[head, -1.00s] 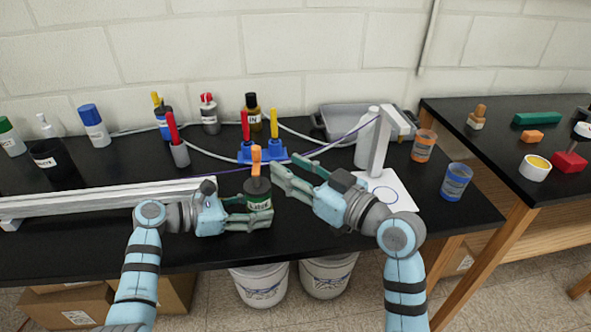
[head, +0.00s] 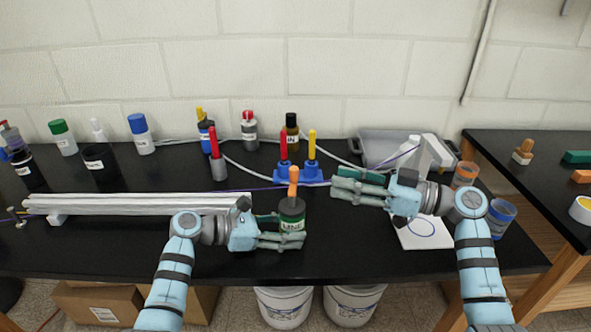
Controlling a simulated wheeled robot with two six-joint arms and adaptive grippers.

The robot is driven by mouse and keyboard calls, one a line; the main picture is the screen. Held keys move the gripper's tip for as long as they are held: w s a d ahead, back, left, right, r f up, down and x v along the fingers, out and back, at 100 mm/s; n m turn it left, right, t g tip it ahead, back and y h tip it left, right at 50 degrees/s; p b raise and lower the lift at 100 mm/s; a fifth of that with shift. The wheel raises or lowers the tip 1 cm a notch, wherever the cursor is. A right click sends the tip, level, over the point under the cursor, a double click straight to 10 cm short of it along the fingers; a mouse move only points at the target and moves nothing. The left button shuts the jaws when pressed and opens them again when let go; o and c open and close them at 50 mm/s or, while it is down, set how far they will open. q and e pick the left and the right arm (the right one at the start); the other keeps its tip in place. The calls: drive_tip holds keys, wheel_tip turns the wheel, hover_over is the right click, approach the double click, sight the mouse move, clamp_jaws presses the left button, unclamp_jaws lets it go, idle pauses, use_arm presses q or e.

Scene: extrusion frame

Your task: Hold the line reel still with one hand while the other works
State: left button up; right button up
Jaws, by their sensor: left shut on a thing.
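The line reel (head: 292,213) is a dark green can with a "LINE" label and an orange peg standing up from its top. It stands upright on the black bench. My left gripper (head: 282,231) is shut on it from the left, with fingers at its side. My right gripper (head: 352,184) is apart from the reel, to its upper right. Its fingers point left with a gap between them, and it looks open. A thin purple line (head: 232,189) runs across the bench behind the reel and passes near the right fingers. Whether they touch it cannot be told.
A long white extrusion (head: 130,203) lies left of my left gripper. Blue holders with red and yellow pegs (head: 313,170) stand behind the reel. A grey tray (head: 378,147), a white stand (head: 414,160) and cups (head: 499,214) are at the right. Bottles line the back left.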

sight(293, 167)
drive_tip(key=x, duration=1.2)
drive_tip(key=shift+s, duration=0.1)
drive_tip(key=shift+c, duration=0.3)
clamp_jaws()
